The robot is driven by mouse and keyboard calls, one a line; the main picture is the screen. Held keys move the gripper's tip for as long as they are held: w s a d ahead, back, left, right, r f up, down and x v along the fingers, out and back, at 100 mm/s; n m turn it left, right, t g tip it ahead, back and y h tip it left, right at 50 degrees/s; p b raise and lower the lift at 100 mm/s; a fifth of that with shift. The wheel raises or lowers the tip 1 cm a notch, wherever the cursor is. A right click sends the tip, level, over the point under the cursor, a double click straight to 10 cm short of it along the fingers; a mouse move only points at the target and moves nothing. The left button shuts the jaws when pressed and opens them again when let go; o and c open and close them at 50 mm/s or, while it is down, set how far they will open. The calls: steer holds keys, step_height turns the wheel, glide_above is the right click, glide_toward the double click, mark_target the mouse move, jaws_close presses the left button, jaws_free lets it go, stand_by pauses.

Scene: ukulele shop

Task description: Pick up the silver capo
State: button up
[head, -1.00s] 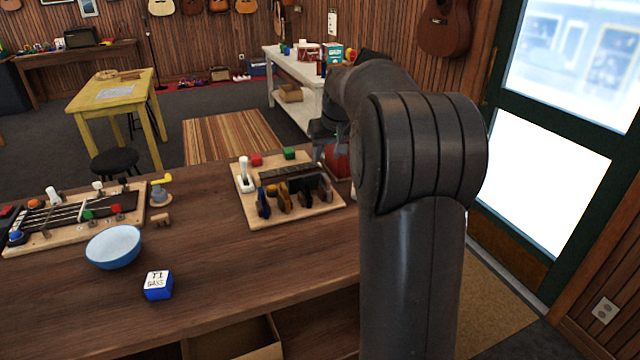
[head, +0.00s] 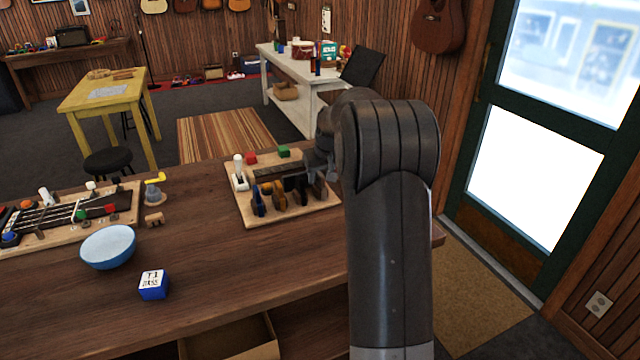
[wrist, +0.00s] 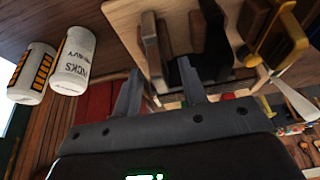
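A wooden board (head: 246,212) on the counter bears several capos in a row; in the wrist view its underside-like pale face (wrist: 125,18) fills the top. A grey, silver-looking capo (wrist: 152,42) stands at the row's end, beside a black capo (wrist: 212,55) and a yellow one (wrist: 272,42). My gripper (wrist: 158,68) is open, its two fingers apart, with the grey capo's lower end close to the gap between the fingertips. I cannot tell whether they touch. In the head view my gripper (head: 318,160) is at the board's right side, partly hiding that end of the row.
Two white containers (wrist: 73,60) stand near the gripper in the wrist view, with a red thing (wrist: 95,97) beside them. A blue bowl (head: 108,246), a blue-and-white cube (head: 153,285) and a ukulele neck board (head: 125,205) are on the counter at left.

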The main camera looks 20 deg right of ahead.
steer(key=shift+w+f, duration=0.15)
steer(key=shift+f, duration=0.2)
steer(key=shift+c, duration=0.2)
jaws_close()
steer(key=shift+r, duration=0.1)
